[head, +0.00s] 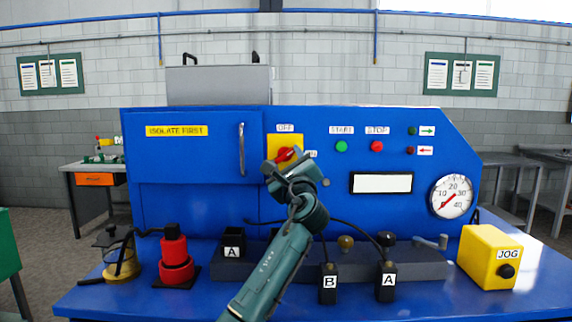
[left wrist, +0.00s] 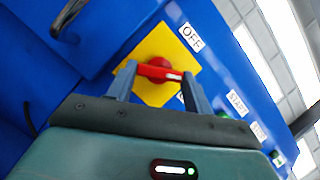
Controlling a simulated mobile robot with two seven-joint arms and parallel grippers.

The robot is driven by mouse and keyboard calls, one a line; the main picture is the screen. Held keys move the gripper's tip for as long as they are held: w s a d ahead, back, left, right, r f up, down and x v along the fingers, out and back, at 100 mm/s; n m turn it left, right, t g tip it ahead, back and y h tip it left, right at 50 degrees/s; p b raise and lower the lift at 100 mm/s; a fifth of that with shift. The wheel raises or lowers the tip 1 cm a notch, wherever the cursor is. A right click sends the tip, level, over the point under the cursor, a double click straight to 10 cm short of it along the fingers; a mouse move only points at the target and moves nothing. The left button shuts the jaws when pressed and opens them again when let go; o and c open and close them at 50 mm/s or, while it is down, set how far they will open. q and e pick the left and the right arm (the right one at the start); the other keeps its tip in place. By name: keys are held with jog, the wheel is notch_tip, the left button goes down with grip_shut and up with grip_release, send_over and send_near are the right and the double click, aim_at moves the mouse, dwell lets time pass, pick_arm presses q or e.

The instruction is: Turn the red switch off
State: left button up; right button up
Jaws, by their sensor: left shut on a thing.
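The red switch (head: 285,154) is a rotary knob on a yellow plate (head: 274,144) on the blue panel. An OFF label (head: 286,128) is above it and a mostly hidden ON label (head: 312,154) is to its right. My left gripper (head: 291,164) is in front of the plate and covers its lower part. In the left wrist view its two fingers are shut on the red handle (left wrist: 159,71), one at each end. The handle's white mark points between the OFF label (left wrist: 191,37) and the ON side. My right gripper is not in view.
START (head: 341,146) and STOP (head: 377,146) buttons are right of the switch, above a white display (head: 384,183). A door handle (head: 241,150) projects to the left. Below are black blocks marked A and B, a red stepped part (head: 175,262) and a yellow JOG box (head: 489,257).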

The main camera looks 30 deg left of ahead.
pick_arm(q)
jog(key=n+g, duration=0.1)
jog(key=n, duration=0.1)
jog(key=n+g, duration=0.1)
jog(key=n, duration=0.1)
jog(key=shift+d+r+n+y, duration=0.15)
jog(key=shift+n+y, duration=0.15)
jog(key=shift+n, duration=0.1)
jog(key=n, duration=0.2)
jog(key=n+g+p, duration=0.1)
jog(key=n, duration=0.1)
jog(key=shift+w+r+g, duration=0.1)
jog(key=shift+r+g, duration=0.05)
jog(key=shift+g, duration=0.15)
jog(key=shift+n+g+h+p, duration=0.3)
jog(key=shift+n+h+p, duration=0.15)
jog(key=shift+n, duration=0.65)
jog(key=shift+r+n, duration=0.1)
jog(key=shift+n, duration=0.5)
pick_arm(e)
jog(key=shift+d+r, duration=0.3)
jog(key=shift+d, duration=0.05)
pick_arm(q)
jog(key=shift+n+g+h+p, duration=0.25)
jog(key=shift+n+g+p, duration=0.05)
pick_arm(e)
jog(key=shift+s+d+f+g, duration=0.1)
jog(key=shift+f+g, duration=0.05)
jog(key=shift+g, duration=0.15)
